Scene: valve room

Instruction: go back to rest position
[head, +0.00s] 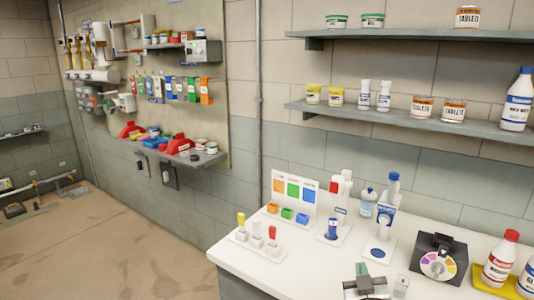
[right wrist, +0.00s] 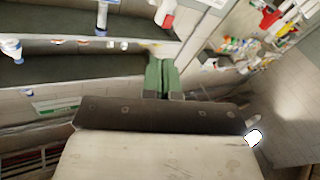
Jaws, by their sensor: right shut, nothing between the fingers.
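My right gripper (head: 361,270) shows at the bottom edge of the head view, in front of the white counter (head: 240,262). Its green fingers are together with nothing between them. In the right wrist view the same gripper (right wrist: 161,70) has its fingers side by side and empty, with shelving behind. My left gripper is in neither view.
On the counter are a dial box (head: 437,258), a yellow tray (head: 489,281) with bottles, a colour-card stand (head: 293,195) and a white bottle (head: 388,195). Shelves (head: 390,123) hang above. Open floor (head: 110,245) lies to the left.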

